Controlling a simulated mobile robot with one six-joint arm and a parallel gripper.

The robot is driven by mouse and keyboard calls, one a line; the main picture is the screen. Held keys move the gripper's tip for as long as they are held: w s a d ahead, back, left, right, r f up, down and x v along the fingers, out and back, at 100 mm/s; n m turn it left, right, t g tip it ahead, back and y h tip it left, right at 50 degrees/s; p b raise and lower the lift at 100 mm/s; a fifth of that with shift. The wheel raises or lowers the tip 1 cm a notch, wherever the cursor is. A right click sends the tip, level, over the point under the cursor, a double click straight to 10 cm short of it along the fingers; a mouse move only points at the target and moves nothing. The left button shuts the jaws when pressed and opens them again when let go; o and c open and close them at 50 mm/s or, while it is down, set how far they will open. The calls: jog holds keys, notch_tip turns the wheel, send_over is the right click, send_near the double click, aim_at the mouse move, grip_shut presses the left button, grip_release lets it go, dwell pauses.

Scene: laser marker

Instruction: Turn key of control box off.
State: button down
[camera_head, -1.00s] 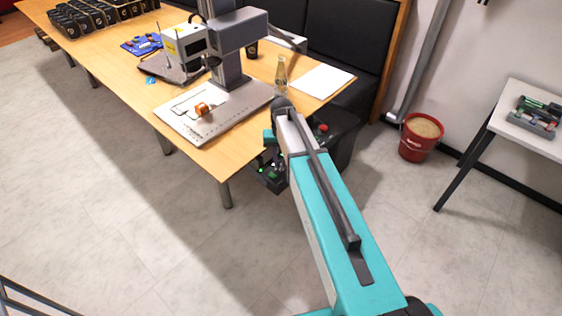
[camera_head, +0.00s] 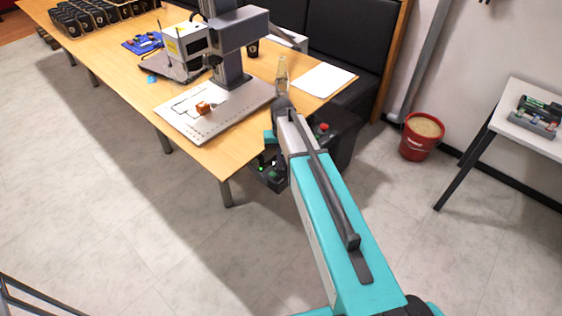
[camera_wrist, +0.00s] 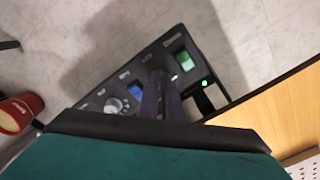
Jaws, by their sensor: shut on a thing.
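The dark control box (camera_wrist: 120,85) fills the middle of the wrist view, with a green-lit switch (camera_wrist: 184,60), a blue-lit part (camera_wrist: 136,91) and a round knob (camera_wrist: 113,105). My gripper (camera_wrist: 164,82) reaches onto its panel, between the blue part and the green switch. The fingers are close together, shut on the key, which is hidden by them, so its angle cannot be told. In the head view the control box (camera_head: 270,178) sits beside the table's end, below its top, mostly hidden by my arm.
The wooden table (camera_head: 235,155) holds the laser marker (camera_head: 232,35), an orange block (camera_head: 203,107), a bottle (camera_head: 282,75) and white paper (camera_head: 321,79). Its edge also lies close to my gripper in the wrist view (camera_wrist: 270,105). A red bucket (camera_head: 419,140) stands right on open floor.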

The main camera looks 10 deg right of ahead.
jog(key=shift+n, duration=0.3)
jog(key=n, duration=0.8)
jog(key=shift+n, duration=0.3)
jog(key=n, duration=0.4)
jog(key=shift+b, duration=0.3)
jog(key=shift+a+n, duration=0.1)
jog(key=shift+n, duration=2.2)
jog(key=c, duration=1.9)
grip_release()
jog(key=shift+c, duration=0.2)
